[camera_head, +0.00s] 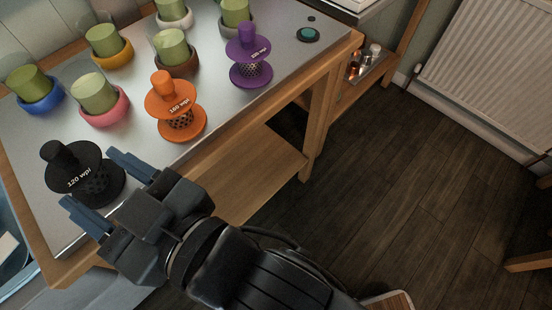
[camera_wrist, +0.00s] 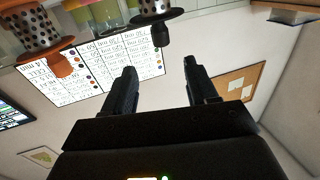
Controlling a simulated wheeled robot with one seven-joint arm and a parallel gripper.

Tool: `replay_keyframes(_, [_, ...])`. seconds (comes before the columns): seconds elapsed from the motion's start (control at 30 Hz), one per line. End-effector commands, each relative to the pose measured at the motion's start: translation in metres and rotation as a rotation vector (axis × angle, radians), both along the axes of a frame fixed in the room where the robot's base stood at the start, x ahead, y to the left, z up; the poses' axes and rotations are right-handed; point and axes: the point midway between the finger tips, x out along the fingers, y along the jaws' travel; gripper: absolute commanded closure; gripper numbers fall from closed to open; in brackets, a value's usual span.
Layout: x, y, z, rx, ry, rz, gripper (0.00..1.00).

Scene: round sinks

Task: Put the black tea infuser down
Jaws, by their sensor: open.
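The black tea infuser (camera_head: 72,160), marked "120 wpi", stands upright on the metal tabletop (camera_head: 150,150) near its front left corner. My gripper (camera_head: 106,188) is open and empty beside it, with its blue-grey fingers pointing at the infuser's lower body. In the wrist view the black infuser (camera_wrist: 160,30) is at the top edge, cut off by the frame, beyond the open fingertips (camera_wrist: 160,72) and apart from them. The near finger and gripper body lie close to the table's front edge.
An orange infuser (camera_head: 170,106) and a purple infuser (camera_head: 250,55) stand to the right along the front edge. Several green cylinders in coloured round holders stand behind, including a pink one (camera_head: 107,112) and a blue one (camera_head: 48,102). A wooden shelf (camera_head: 250,160) sits below; dark floor lies open at right.

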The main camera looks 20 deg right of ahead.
Motion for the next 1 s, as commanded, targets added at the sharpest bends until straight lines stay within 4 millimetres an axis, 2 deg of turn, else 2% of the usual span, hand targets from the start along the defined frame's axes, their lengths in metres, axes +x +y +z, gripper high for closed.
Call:
replay_keyframes(0.07, [0.001, -0.014, -0.010, -0.006, 0.011, -0.024, 0.42])
replay_keyframes(0.17, [0.001, -0.047, -0.029, -0.015, 0.034, -0.082, 0.42])
replay_keyframes(0.37, [-0.016, -0.141, -0.073, -0.036, 0.090, -0.256, 0.42])
replay_keyframes(0.5, [-0.043, -0.202, -0.093, -0.050, 0.126, -0.377, 0.42])
replay_keyframes(0.7, [-0.097, -0.274, -0.106, -0.073, 0.178, -0.548, 0.42])
replay_keyframes(0.83, [-0.136, -0.309, -0.105, -0.089, 0.209, -0.651, 0.42])
replay_keyframes(1.0, [-0.178, -0.336, -0.098, -0.104, 0.241, -0.752, 0.42])
